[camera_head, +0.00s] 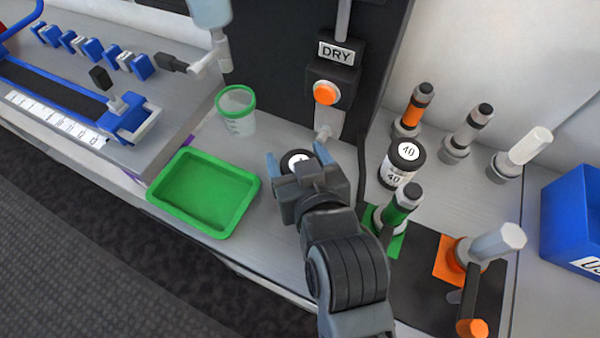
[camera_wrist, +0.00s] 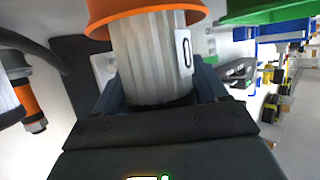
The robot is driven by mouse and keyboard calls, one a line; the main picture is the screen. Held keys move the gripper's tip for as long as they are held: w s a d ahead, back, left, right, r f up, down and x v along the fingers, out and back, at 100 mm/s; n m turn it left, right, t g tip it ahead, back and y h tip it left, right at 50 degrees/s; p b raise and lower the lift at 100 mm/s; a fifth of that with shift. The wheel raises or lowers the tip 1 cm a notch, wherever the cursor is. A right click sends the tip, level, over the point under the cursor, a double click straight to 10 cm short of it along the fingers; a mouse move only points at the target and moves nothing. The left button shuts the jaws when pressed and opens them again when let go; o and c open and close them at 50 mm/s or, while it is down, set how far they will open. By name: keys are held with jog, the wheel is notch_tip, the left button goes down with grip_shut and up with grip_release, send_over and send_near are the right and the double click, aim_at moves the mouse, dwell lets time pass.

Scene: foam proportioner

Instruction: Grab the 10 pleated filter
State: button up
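In the wrist view, a pale pleated filter (camera_wrist: 148,60) with an orange flange (camera_wrist: 145,12) stands between my dark fingers. Its white label shows a "0"; any other digit is out of sight. My gripper (camera_head: 299,156) is at the middle of the bench in the head view, its fingers on both sides of a black round end with a white label (camera_head: 296,160). My gripper also shows in the wrist view (camera_wrist: 160,92). The fingers are spread to about the filter's width. I cannot tell whether they press on it.
A black-topped canister marked 40 (camera_head: 402,162) stands right of my gripper. A green-banded valve (camera_head: 403,205) is close to my arm. The DRY post with its orange button (camera_head: 326,93) stands behind. A green tray (camera_head: 203,192) and a green-rimmed cup (camera_head: 237,110) are to the left.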

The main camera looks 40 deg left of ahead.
jog(key=c, duration=0.7)
jog(key=shift+c, duration=0.3)
jog(key=shift+r, duration=0.15)
